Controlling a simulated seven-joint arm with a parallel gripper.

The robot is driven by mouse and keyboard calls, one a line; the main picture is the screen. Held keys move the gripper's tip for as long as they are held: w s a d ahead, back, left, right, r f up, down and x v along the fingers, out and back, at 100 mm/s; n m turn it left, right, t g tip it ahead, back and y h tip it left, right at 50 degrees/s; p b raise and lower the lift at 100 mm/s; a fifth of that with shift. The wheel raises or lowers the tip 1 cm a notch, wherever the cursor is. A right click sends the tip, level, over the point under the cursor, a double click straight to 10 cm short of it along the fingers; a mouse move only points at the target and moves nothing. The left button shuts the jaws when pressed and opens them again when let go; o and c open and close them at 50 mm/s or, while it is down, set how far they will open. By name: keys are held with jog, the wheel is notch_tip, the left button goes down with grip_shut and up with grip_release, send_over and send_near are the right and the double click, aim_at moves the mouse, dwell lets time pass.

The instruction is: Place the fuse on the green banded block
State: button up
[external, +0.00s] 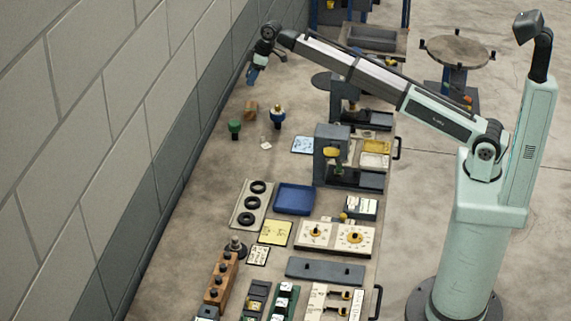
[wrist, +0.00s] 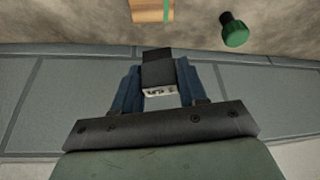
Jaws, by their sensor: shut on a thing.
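My gripper (external: 253,76) hangs at the end of my outstretched arm, beside the grey block wall and above the far end of the bench. In the wrist view its blue fingers (wrist: 159,88) are shut on a dark, boxy fuse (wrist: 157,68) with a pale, marked end. I cannot make the fuse out clearly in the external view. The green banded block (external: 251,107) is a small wooden block on the bench, below the gripper and apart from it. In the wrist view the block (wrist: 146,12) is cut by the top edge, and its green band shows.
A green knob (external: 235,127) (wrist: 235,30) and a blue-and-yellow knob (external: 277,115) stand near the block. A small pale piece (external: 266,143) lies near them. A grey press-like machine (external: 333,152) and blue tray (external: 294,198) are nearer the camera. The wall (external: 172,100) runs close along the left.

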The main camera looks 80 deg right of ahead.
jog(key=shift+w+r+m+h, duration=0.1)
jog(key=shift+w+m+h, duration=0.1)
jog(key=shift+m, duration=0.35)
jog(key=shift+w+m+h, duration=0.1)
jog(key=shift+m+h, duration=0.1)
jog(key=shift+m, duration=0.35)
jog(key=shift+d+m+h, duration=0.15)
jog(key=shift+m+h, duration=0.15)
jog(key=shift+m, duration=0.4)
send_near(246, 105)
jog(key=shift+x, duration=2.7)
jog(key=shift+s, duration=0.2)
jog(key=o, duration=1)
jog(key=shift+o, duration=0.2)
jog(key=v, duration=1.2)
jog(key=shift+s, duration=0.1)
